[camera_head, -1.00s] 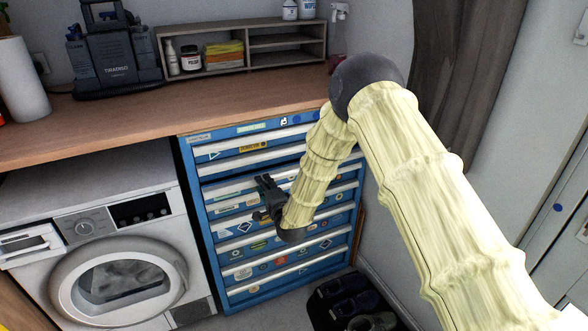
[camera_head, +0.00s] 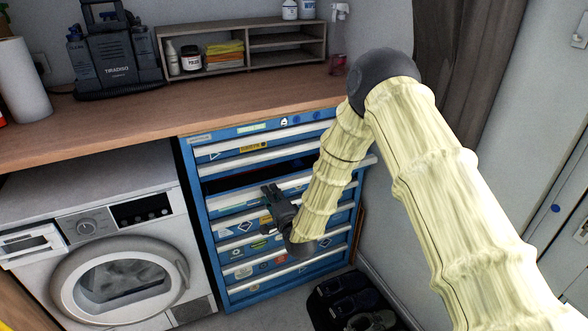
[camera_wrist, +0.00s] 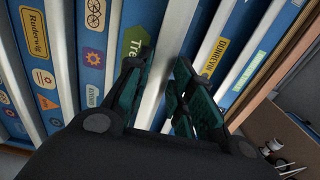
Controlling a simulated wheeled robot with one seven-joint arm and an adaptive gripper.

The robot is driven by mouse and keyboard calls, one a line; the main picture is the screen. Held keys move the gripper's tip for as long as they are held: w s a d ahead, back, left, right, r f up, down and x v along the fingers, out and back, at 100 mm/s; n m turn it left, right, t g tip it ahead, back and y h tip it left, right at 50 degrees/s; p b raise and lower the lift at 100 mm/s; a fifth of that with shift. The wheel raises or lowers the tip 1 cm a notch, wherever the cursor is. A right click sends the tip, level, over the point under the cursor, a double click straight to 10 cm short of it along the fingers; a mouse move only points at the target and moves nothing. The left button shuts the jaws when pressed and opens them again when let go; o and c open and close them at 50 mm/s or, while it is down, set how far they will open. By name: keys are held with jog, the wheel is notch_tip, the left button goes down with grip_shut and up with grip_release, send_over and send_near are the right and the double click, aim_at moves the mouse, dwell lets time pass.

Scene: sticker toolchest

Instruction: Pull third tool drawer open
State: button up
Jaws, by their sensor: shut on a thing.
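The blue tool chest (camera_head: 192,180) has several drawers with pale handle strips and stickers. The third drawer (camera_head: 228,199) from the top stands partly out, with a dark gap behind its front. My gripper (camera_head: 274,196) is at the middle of this drawer's front, shut on its pale handle strip. In the wrist view, the fingers of my gripper (camera_wrist: 160,85) lie on both sides of the pale handle strip (camera_wrist: 179,30). The fingers and my arm hide parts of the drawer front.
A white washing machine (camera_head: 85,180) stands left of the chest. A wooden worktop (camera_head: 150,125) runs above both. Dark shoes (camera_head: 345,297) lie on a mat at the lower right of the chest. A wall rises close on the right.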

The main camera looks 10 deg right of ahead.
jog(key=v, duration=2.8)
jog(key=shift+s, duration=0.4)
dwell(1.7)
dwell(0.5)
jog(key=o, duration=2)
jog(key=shift+w, duration=0.1)
jog(key=shift+o, duration=0.2)
jog(key=shift+d, duration=0.1)
jog(key=shift+v, duration=3)
jog(key=shift+r, duration=0.1)
